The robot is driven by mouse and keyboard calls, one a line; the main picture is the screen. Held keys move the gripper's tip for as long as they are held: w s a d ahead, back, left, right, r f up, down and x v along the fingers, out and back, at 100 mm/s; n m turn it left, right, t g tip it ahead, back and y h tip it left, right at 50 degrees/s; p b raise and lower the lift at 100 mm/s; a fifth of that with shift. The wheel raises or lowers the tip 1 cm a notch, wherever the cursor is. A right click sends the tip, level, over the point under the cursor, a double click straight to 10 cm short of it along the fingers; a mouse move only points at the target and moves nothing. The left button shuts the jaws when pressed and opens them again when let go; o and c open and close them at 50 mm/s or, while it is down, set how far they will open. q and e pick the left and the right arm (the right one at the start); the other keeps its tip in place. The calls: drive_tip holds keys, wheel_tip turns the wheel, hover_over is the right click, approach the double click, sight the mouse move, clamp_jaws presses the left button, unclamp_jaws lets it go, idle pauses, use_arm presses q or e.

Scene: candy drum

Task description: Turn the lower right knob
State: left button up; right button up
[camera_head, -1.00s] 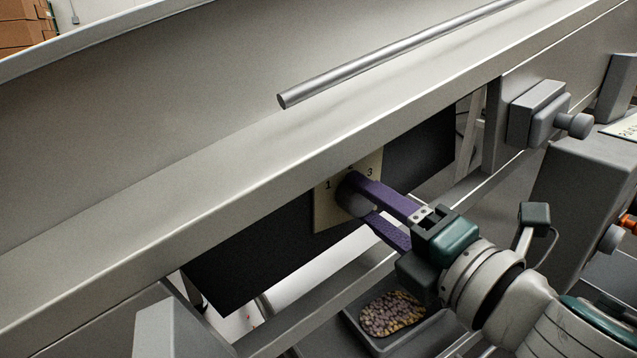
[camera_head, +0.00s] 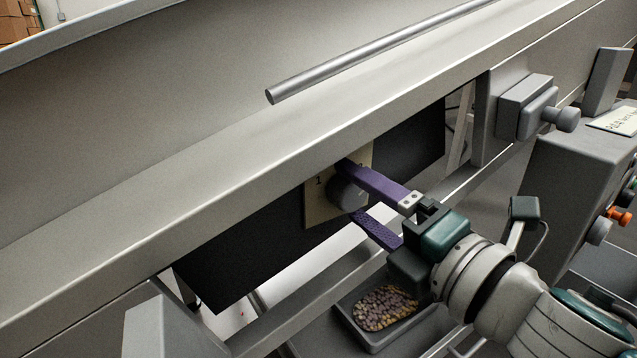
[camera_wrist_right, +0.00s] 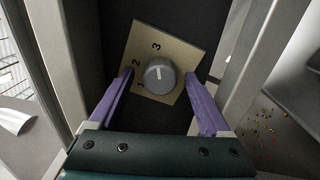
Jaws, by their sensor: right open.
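A round grey knob (camera_head: 346,193) sits on a beige plate (camera_head: 318,209) on a black panel under the machine's long metal beam. In the right wrist view the knob (camera_wrist_right: 159,75) has a pale pointer line, and the plate (camera_wrist_right: 176,43) carries the numbers 1, 2 and 3. The line points up the picture, between the 2 and the 3 or near the 3. My right gripper (camera_head: 350,188) has purple fingers, which are open on either side of the knob with gaps between them and it. My left gripper is not in view.
A tray (camera_head: 377,346) of candies lies below the panel. A grey block with a round knob (camera_head: 567,119) is at the right, above a control box (camera_head: 577,165) with an orange knob (camera_head: 619,214). A metal bar (camera_head: 370,57) runs above the beam.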

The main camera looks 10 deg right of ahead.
drive_tip(key=v, duration=0.9)
drive_tip(key=shift+s, duration=0.35)
drive_tip(key=shift+d, duration=0.1)
